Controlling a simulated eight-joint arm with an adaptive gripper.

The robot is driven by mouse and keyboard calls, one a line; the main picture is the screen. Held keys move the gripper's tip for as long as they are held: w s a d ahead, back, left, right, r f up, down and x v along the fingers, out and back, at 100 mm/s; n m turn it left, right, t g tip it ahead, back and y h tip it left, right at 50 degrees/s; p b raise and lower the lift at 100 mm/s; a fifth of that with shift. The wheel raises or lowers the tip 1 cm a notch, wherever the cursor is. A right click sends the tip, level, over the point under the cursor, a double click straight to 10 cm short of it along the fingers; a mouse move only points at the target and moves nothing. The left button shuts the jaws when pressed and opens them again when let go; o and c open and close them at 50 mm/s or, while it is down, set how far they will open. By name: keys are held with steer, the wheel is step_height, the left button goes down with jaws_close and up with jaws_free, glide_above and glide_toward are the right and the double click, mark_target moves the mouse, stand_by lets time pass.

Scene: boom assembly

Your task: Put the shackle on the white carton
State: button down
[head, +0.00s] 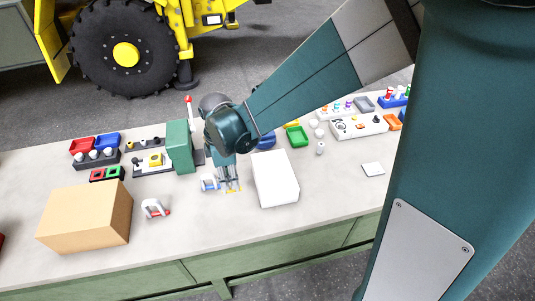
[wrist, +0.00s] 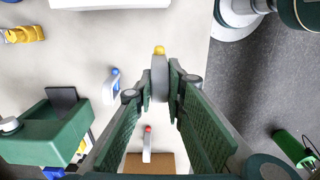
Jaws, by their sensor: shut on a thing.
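My gripper (head: 231,187) is shut on a grey shackle with a yellow pin end; the shackle (wrist: 159,76) shows edge-on between the fingertips (wrist: 160,92) in the wrist view. In the head view the fingers hide most of it. The fingers point down over the bench, just left of the white carton. I cannot tell whether the shackle touches the bench. The white carton (head: 275,180) lies flat on the bench with a bare top. Its edge also shows at the top of the wrist view (wrist: 110,4).
A blue-marked shackle (head: 209,184) lies just left of my gripper. A red-marked shackle (head: 154,208) lies farther left, beside a brown box (head: 88,217). A green machine (head: 180,147) stands behind to the left. The bench front (head: 215,235) is clear.

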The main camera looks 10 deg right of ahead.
steer(key=w+d+r+p, duration=0.3)
steer(key=w+d, duration=0.1)
steer(key=d, duration=0.5)
steer(key=w+d+r+p, duration=0.3)
steer(key=w+d, duration=0.1)
steer(key=d, duration=0.5)
steer(key=shift+w+r, duration=0.2)
steer(key=shift+w, duration=0.2)
steer(key=shift+f, duration=0.15)
glide_above(273, 171)
steer(key=shift+w+f, duration=0.1)
steer(key=shift+f, duration=2.7)
steer(key=shift+f, duration=0.1)
steer(key=shift+f, duration=1.95)
steer(key=shift+f, duration=0.15)
steer(key=c, duration=2.4)
jaws_free()
